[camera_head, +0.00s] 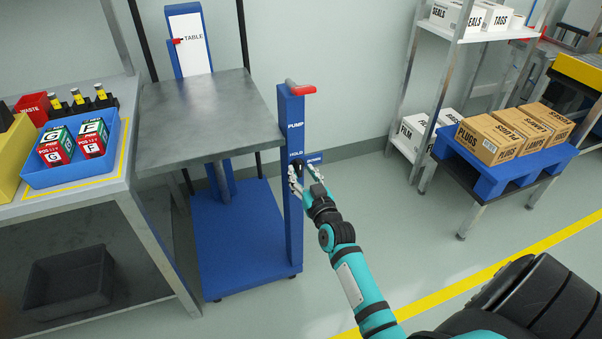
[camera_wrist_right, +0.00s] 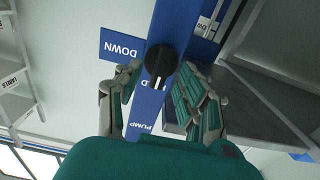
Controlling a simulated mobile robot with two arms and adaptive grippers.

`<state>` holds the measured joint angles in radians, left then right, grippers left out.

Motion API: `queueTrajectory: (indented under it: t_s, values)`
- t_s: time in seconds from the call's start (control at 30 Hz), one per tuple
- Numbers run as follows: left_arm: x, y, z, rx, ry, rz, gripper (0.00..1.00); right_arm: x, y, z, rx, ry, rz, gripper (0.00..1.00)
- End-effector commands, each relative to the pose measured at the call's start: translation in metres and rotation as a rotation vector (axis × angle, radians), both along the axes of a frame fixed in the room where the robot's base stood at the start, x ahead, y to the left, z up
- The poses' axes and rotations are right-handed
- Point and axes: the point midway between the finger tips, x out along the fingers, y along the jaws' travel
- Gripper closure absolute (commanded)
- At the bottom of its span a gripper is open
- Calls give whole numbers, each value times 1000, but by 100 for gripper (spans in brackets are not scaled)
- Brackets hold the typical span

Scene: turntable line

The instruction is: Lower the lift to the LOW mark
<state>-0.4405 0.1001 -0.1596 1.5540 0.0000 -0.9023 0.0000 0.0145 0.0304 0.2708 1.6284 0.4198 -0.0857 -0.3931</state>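The lift has a grey table top (camera_head: 205,115) over a blue base (camera_head: 240,240). Its top is roughly level with the bench at left. A red pointer (camera_head: 178,41) is beside the white TABLE plate (camera_head: 190,40) behind it; no LOW mark is readable. The blue post (camera_head: 292,130) carries PUMP, HOLD and DOWN labels and a red-ended lever (camera_head: 302,89). The black knob (camera_wrist_right: 160,59) has a white line towards the partly hidden HOLD label. My right gripper (camera_head: 304,172) is open at the knob, fingers on either side; contact is unclear. My left gripper is out of view.
A bench with a blue bin (camera_head: 65,176) of boxes stands left, close to the lift. A grey crate (camera_head: 70,283) sits beneath it. A blue pallet stand (camera_head: 490,180) with cartons and a white shelf (camera_head: 475,38) stand right. Floor between lift and stand is clear.

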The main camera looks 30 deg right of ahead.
Motion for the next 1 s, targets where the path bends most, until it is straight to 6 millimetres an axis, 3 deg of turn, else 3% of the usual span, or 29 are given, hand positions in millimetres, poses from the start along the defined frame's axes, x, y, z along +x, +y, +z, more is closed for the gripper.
queueTrajectory:
  t_s: [0.17, 0.47, 0.77, 1.0]
  values:
    - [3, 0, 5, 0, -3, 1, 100, 12, -3, 0, 1, 0, 0, 61]
    - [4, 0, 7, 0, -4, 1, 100, 14, -3, 0, 0, 1, 0, 62]
    - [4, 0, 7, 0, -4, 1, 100, 13, -3, 0, 0, 1, 0, 100]
    - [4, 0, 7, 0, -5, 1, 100, 13, -3, 0, 4, 0, 0, 100]
